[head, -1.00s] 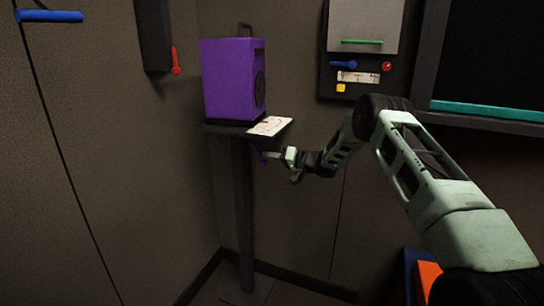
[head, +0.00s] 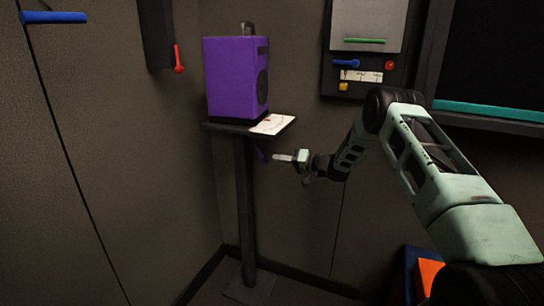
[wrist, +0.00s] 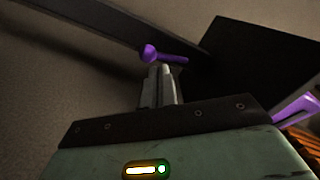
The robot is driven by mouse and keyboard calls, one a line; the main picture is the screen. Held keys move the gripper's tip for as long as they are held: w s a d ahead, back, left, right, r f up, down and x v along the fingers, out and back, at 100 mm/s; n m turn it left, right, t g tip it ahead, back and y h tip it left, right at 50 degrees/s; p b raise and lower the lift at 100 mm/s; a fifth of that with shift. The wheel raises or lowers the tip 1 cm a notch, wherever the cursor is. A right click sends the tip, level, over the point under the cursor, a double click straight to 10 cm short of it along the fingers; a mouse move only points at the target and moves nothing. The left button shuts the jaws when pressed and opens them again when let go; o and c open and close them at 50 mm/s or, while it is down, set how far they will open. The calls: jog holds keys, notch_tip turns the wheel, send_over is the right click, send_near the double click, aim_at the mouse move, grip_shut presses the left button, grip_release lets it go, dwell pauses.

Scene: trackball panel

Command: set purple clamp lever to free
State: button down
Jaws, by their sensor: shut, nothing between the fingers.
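The purple clamp lever (head: 261,155) is a small bar under the small shelf, beside its dark post. In the wrist view the lever (wrist: 168,56) has a round knob at its left end and runs right toward a dark flat part. My gripper (head: 277,157) is shut and empty, just right of the lever in the head view, with a small gap between them there. In the wrist view my fingertips (wrist: 160,70) are together just below the lever in the picture; I cannot tell whether they touch it.
The shelf (head: 226,127) carries a purple speaker (head: 232,78) and a white paper (head: 273,123). A wall panel (head: 398,75) with small coloured controls hangs right of it. A red lever (head: 179,60) is on the left wall. Floor space shows around the post.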

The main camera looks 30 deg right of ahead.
jog(key=v, duration=1.3)
jog(key=shift+d+r, duration=0.2)
jog(key=shift+d, duration=0.15)
